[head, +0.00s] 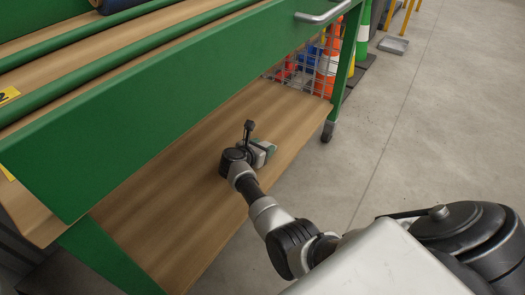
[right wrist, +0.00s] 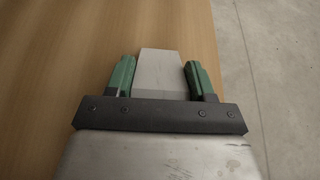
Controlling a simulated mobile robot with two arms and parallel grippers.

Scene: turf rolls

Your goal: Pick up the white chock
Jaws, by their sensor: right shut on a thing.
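The white chock (right wrist: 160,72) is a pale, wedge-like block with a narrower far end. In the right wrist view it lies between the two green fingers of my right gripper (right wrist: 161,78), which is shut on it. The near part of the chock is hidden by the dark gripper bar. In the head view my right gripper (head: 265,149) is low over the cart's wooden lower shelf (head: 185,215), near its right edge. The chock is hard to make out there. I cannot tell whether it touches the shelf. My left gripper is not in view.
The green cart top (head: 150,105) overhangs the shelf. A wire basket (head: 300,75) with orange cones and blue things stands at the shelf's far end. A green leg (head: 345,60) with a caster (head: 327,131) is nearby. Concrete floor (head: 420,130) to the right is clear.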

